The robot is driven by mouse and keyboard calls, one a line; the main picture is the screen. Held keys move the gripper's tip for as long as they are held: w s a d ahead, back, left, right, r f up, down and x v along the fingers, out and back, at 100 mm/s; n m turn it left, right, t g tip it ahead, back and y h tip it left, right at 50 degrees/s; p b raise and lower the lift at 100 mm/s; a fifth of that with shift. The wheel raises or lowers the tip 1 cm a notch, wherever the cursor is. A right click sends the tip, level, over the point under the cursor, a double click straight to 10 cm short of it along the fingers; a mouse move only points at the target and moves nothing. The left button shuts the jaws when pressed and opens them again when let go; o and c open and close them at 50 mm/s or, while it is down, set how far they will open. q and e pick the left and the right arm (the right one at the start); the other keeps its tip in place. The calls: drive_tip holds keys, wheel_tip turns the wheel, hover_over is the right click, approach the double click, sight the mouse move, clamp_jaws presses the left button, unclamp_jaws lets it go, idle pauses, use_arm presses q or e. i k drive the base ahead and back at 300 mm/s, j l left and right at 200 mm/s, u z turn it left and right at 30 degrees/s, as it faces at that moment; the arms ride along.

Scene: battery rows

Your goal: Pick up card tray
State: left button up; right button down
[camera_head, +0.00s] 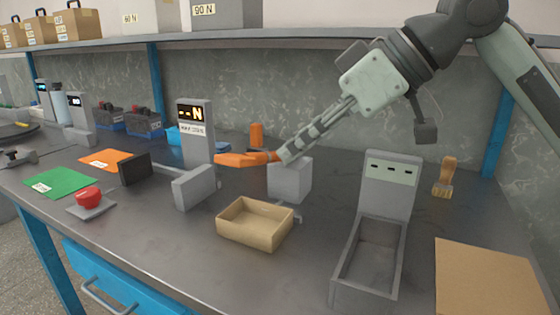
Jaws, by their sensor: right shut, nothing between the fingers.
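The card tray (245,237), a shallow open tan box, sits upright on the grey bench near the middle. It looks empty. My right gripper (284,155) comes in from the upper right. Its fingers are shut with nothing between them. The tips are above and behind the tray, apart from it, in front of or over a grey block (290,182). An orange piece (240,159) shows at the tips; I cannot tell whether it belongs to the gripper. My left gripper is not in view.
A grey display post (194,130) and a clamp-like grey block (194,187) stand left of the tray. A grey bin with upright back (390,180) is at right. A brown sheet (485,275) lies front right. A red button (88,195) is at left.

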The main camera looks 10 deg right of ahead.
sight(260, 225)
drive_tip(key=k+j, duration=0.1)
drive_tip(key=k, duration=0.4)
drive_tip(key=k+j, duration=0.15)
drive_tip(key=k, duration=0.3)
